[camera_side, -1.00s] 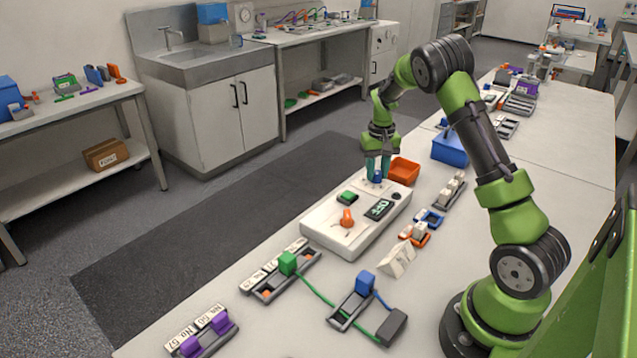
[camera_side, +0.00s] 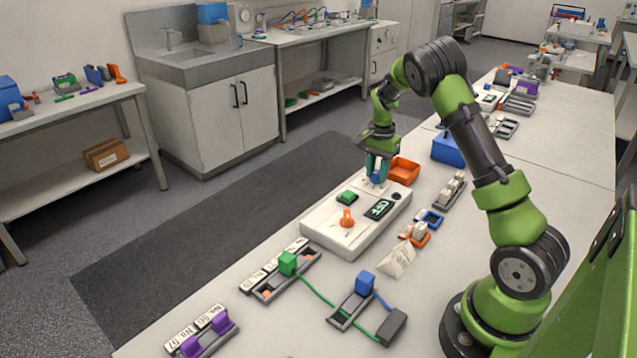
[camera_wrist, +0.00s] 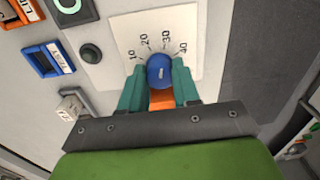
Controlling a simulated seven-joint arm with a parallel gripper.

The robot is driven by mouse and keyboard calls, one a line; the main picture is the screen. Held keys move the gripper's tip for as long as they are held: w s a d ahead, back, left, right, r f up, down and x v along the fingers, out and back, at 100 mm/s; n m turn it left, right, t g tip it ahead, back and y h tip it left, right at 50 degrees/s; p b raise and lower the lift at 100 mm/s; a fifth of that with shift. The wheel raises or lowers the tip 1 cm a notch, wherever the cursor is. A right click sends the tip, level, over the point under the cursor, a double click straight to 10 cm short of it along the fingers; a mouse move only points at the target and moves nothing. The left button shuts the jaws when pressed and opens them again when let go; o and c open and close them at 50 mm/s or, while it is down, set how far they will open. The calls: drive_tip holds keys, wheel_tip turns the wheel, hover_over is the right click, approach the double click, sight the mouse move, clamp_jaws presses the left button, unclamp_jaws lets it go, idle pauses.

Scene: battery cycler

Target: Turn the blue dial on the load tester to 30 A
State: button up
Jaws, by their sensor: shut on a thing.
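The load tester (camera_side: 326,232) is a white box on the bench, with a display reading OFF (camera_side: 380,208). Its blue dial (camera_wrist: 160,71) sits on a white plate marked 10, 20, 30 and 40; it also shows in the side view (camera_side: 376,178). A short pale mark on the dial's top points roughly up toward the 20–30 part of the scale; its exact reading is unclear. My gripper (camera_wrist: 160,84) is shut on the dial, one teal finger at each side. In the side view my gripper (camera_side: 377,172) points down at the tester's far end.
The tester also bears an orange lever (camera_side: 347,219), a green block (camera_side: 347,197) and a black button (camera_wrist: 90,53). An orange bin (camera_side: 404,171) stands close beyond the dial. Blue (camera_side: 430,217) and orange holders lie right of the tester.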

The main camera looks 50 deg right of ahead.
sight(377, 172)
drive_tip(key=shift+m, duration=0.5)
drive_tip(key=o, duration=1.1)
drive_tip(key=shift+c, duration=0.2)
wheel_tip(377, 172, up, 17)
